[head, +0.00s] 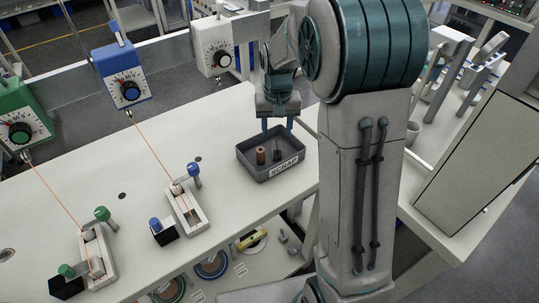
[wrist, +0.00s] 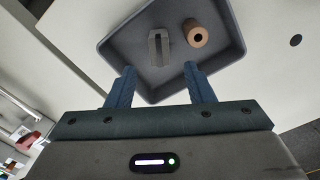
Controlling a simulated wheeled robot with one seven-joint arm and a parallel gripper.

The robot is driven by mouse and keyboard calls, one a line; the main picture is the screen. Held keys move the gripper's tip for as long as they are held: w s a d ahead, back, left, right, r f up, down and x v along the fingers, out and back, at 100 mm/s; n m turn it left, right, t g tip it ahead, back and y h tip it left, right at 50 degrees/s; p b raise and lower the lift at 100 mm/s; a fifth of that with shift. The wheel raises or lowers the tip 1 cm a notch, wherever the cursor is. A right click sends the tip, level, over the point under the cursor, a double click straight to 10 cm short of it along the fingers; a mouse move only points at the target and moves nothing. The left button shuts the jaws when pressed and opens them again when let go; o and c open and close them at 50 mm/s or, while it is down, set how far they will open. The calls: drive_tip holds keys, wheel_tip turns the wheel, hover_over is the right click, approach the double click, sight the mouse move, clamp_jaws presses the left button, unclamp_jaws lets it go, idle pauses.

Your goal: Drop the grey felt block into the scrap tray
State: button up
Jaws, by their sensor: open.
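The scrap tray (head: 250,167), a dark grey open box with a "SCRAP" label, sits on the white bench. It also shows in the wrist view (wrist: 118,45). A small grey block with a darker slot or face, which looks like the felt block, lies inside the tray in the wrist view (wrist: 159,47) and in the head view (head: 277,154). A brown cylinder with a dark hole (wrist: 195,33) is beside it, apart from it. My gripper (head: 277,125) is above the back of the tray. Its blue fingers (wrist: 159,70) are apart with nothing between them.
Green (head: 20,130), blue (head: 125,82) and white (head: 213,47) dial boxes stand along the back of the bench. Two lever fixtures (head: 187,208) (head: 97,258) with orange cords are at the left. A lower shelf holds spools (head: 212,265).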

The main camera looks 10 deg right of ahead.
wheel_tip(320, 180, up, 12)
drive_tip(key=shift+b, duration=0.3)
idle(0.3)
drive_tip(key=s+f+t, duration=0.1)
drive_tip(key=s+f, duration=0.1)
drive_tip(key=s, duration=0.9)
drive_tip(key=s+f+n+t, duration=0.1)
drive_tip(key=s+f+t, duration=0.1)
drive_tip(key=s, duration=0.9)
drive_tip(key=shift+s+f, duration=0.4)
drive_tip(key=shift+f, duration=0.25)
